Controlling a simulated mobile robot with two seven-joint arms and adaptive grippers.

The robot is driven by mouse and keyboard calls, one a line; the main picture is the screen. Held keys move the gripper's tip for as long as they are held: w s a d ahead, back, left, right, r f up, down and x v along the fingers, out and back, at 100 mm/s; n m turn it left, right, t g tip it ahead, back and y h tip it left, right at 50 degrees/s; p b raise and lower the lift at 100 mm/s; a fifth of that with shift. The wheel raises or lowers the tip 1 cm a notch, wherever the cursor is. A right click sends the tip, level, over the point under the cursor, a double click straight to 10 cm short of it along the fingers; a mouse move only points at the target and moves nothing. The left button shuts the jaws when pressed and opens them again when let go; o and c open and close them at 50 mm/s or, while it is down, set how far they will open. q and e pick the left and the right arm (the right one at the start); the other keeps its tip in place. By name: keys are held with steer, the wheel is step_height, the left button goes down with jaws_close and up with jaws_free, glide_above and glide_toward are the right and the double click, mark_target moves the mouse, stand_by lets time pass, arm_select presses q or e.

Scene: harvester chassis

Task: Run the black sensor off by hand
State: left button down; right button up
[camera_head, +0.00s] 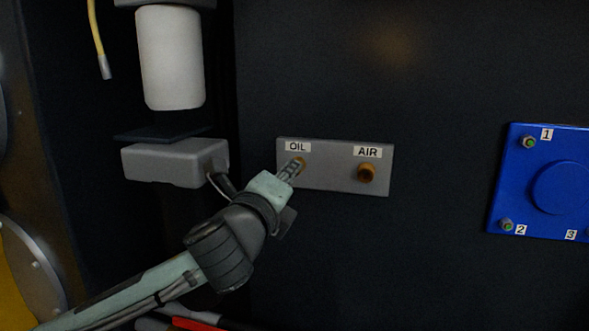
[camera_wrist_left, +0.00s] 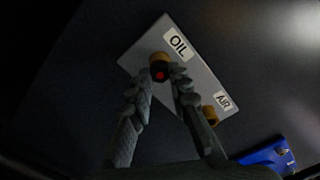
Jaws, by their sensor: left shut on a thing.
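A grey plate (camera_head: 330,184) on the dark wall carries two ports labelled OIL and AIR. My left gripper (camera_head: 295,168) reaches the OIL port from the lower left. In the left wrist view its two fingers (camera_wrist_left: 160,76) are closed around the black sensor (camera_wrist_left: 159,74), which has a red centre and sits against a brass-coloured collar (camera_wrist_left: 158,57). In the head view the fingers cover most of this sensor. The AIR fitting (camera_head: 367,174), brown and brass-coloured, stands free to the right. My right gripper is not in view.
A white cylinder (camera_head: 170,60) hangs at the upper left above a grey block (camera_head: 170,163). A yellow cable (camera_head: 97,40) hangs beside it. A blue panel (camera_head: 510,180) with numbered bolts is at the right. The wall between plate and panel is clear.

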arm_select(q)
steer(key=n, duration=1.7)
steer(key=shift+s+n, duration=0.2)
steer(key=shift+n, duration=0.1)
steer(key=c, duration=1.3)
jaws_free()
steer(key=shift+c, duration=0.2)
steer(key=shift+c, duration=1.2)
steer(key=shift+s, duration=0.1)
